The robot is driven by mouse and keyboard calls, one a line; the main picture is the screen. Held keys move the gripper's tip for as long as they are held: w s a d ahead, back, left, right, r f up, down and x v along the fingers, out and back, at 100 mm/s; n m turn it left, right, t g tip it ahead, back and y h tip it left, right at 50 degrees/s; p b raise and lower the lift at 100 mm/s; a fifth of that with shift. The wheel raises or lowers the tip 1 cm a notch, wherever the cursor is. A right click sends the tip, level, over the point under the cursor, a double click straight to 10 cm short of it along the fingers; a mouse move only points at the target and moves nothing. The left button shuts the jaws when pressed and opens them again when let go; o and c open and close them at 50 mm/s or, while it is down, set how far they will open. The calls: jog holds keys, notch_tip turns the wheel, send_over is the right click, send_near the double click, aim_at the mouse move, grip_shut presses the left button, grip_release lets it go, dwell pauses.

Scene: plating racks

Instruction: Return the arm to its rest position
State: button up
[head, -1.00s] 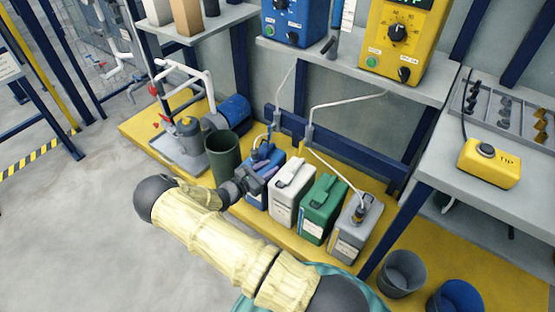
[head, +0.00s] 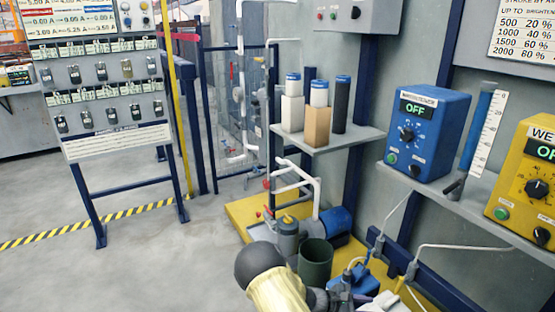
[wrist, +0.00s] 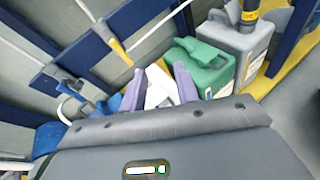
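My arm, in a cream sleeve, enters at the bottom of the head view. My gripper (head: 345,296) shows there only in part, beside the blue canister (head: 357,277). In the wrist view, the two purple fingers of my gripper (wrist: 160,90) stand apart. The white canister (wrist: 158,92) shows beyond the gap between them, and I see nothing held. The green canister (wrist: 205,62) and the grey canister (wrist: 238,42) stand to the right of the fingers.
A dark green bin (head: 314,262) and a pump with white pipes (head: 298,185) stand near my gripper. A shelf (head: 328,141) with cylinders and a blue control box (head: 425,130) are above. A meter panel (head: 100,90) stands left. The grey floor (head: 150,255) at left is clear.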

jog(key=s+a+r+m+t+y, duration=0.1)
jog(key=s+a+r+m+y, duration=0.6)
jog(key=s+r, duration=0.25)
jog(key=s+a+r+m+t+y, duration=0.1)
jog(key=s+a+r+m+y, duration=0.4)
jog(key=s+r+m+y, duration=0.5)
notch_tip(320, 180, up, 39)
jog(key=w+h+p, duration=0.1)
jog(key=h+p, duration=0.1)
jog(key=p, duration=3.6)
jog(key=shift+w+f+n+p, duration=0.2)
jog(key=shift+w+n+p, duration=0.1)
jog(key=shift+w+p, duration=0.05)
